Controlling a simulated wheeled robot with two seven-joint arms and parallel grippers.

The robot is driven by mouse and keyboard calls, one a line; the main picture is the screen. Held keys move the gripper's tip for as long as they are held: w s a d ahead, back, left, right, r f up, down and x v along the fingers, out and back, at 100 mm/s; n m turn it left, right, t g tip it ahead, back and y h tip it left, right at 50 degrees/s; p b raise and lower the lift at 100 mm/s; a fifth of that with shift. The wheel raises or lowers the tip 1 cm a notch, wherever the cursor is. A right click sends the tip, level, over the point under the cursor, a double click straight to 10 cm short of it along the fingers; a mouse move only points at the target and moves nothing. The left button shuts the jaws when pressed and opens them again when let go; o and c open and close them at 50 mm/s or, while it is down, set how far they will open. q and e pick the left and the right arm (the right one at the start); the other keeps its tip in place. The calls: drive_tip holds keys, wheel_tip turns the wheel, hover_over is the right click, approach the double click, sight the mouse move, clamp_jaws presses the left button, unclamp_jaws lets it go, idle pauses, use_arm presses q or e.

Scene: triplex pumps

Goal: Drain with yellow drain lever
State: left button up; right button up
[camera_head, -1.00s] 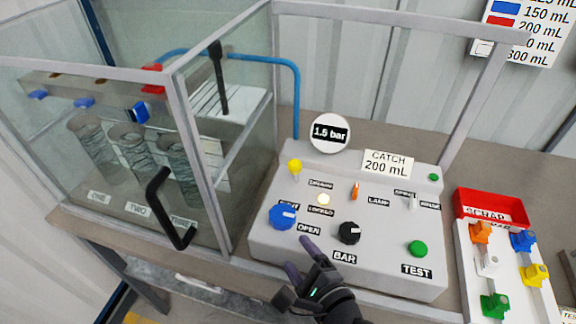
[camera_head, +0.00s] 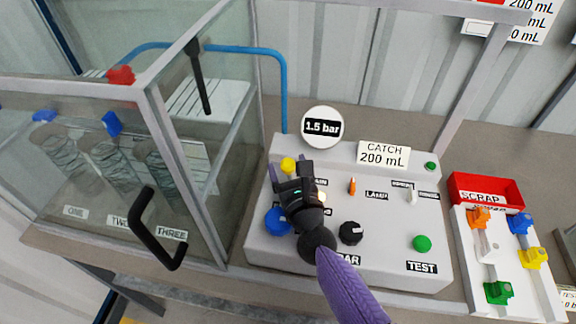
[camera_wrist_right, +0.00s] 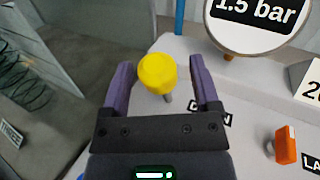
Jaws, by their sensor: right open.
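The yellow drain lever (camera_head: 288,164) stands at the back left of the grey control panel (camera_head: 395,262). In the right wrist view its round yellow knob (camera_wrist_right: 157,73) sits on a thin stem between my two purple fingers. My right gripper (camera_head: 284,169) is open around the knob, with a gap on both sides. In the wrist view the fingertips (camera_wrist_right: 160,64) are about level with the knob. The "DRAIN" label beside it is partly hidden by my gripper. My left gripper is not in view.
The gauge (camera_head: 322,127) reads 1.5 bar, close behind the lever. An orange lamp switch (camera_head: 352,186), blue knob (camera_head: 277,222), black knob (camera_head: 351,233) and green test button (camera_head: 422,243) are on the panel. A glass enclosure (camera_head: 200,215) stands at the left. A red scrap bin (camera_head: 486,190) is at the right.

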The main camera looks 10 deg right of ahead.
drive_tip(key=shift+w, duration=0.2)
clamp_jaws()
idle(1.3)
